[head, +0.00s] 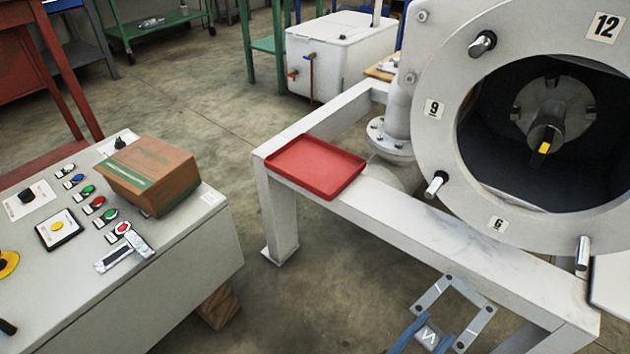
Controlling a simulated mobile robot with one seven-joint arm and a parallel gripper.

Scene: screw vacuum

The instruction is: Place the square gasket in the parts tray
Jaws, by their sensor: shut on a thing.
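The square gasket (472,292) looks like a flat grey square frame with holes at its corners. It is in the lower right of the head view, tilted, in front of the white steel frame. My gripper (428,334), with blue and grey parts, shows at the bottom edge. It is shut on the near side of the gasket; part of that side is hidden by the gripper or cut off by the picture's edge. The red parts tray (316,166) is empty and lies on the corner of the white frame, up and left of the gasket and gripper.
The white frame (430,222) carries a large round vacuum chamber (435,160) with protruding studs, right of the tray. A control panel (150,265) with several buttons and a cardboard box (152,175) stands at left. Open floor lies between panel and frame.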

